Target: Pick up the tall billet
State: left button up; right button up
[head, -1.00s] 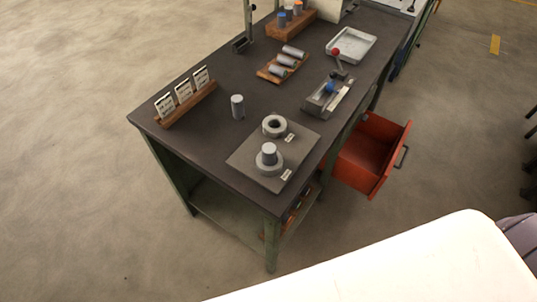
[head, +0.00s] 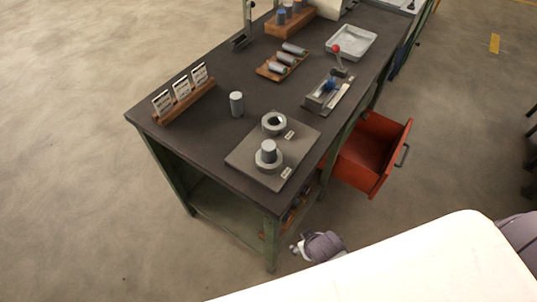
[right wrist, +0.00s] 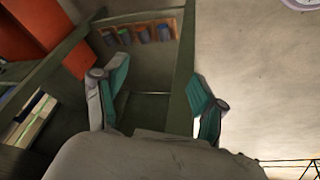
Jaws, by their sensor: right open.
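A grey billet (head: 236,104) stands upright and alone on the dark bench top in the head view. Another grey billet (head: 268,151) stands in a ring on the grey plate. I cannot tell for sure which one is the tall billet; neither is visible in the right wrist view. My right gripper (head: 297,247) shows partly at the bench's near end, low and apart from both billets. In the right wrist view its teal-padded fingers (right wrist: 157,82) are spread with nothing between them. My left gripper is not in view.
The grey plate (head: 243,160) also bears an empty ring (head: 273,123). An open red drawer (head: 370,160) juts out right of the bench. Behind are a billet tray (head: 267,72), a lever fixture (head: 318,103) and card holders (head: 182,105). The right wrist view shows a shelf rack (right wrist: 140,34).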

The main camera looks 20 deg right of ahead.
jog(key=w+r+m+t, duration=0.1)
jog(key=w+r+t, duration=0.25)
jog(key=r, duration=1.75)
jog(key=w+a+r+n+t+y, duration=0.1)
jog(key=w+a+r+t+y, duration=0.15)
jog(key=w+r+t, duration=0.55)
jog(key=w+a+r+n+t+y, duration=0.15)
jog(key=w+a+r+t, duration=0.25)
jog(key=w+r, duration=0.75)
jog(key=s+a+r+n+y, duration=0.3)
jog(key=a+r+n+y, duration=0.5)
jog(key=r, duration=0.3)
jog(key=s+a+r+n+g+y, duration=0.1)
jog(key=s+a+n+g+y, duration=0.5)
jog(key=a+n+g+y, duration=0.7)
jog(key=g+h, duration=0.7)
jog(key=h, duration=1.8)
send_over(269, 145)
notch_tip(269, 145, down, 14)
jog(key=shift+n, duration=0.45)
notch_tip(269, 145, down, 7)
jog(key=shift+d+f+p, duration=0.15)
jog(key=shift+f+p, duration=0.05)
jog(key=shift+p, duration=0.1)
jog(key=f+p, duration=0.2)
jog(key=f, duration=0.3)
jog(key=shift+a+f, duration=0.2)
jog(key=shift+f, duration=0.25)
grip_shut()
jog(key=shift+r, duration=0.15)
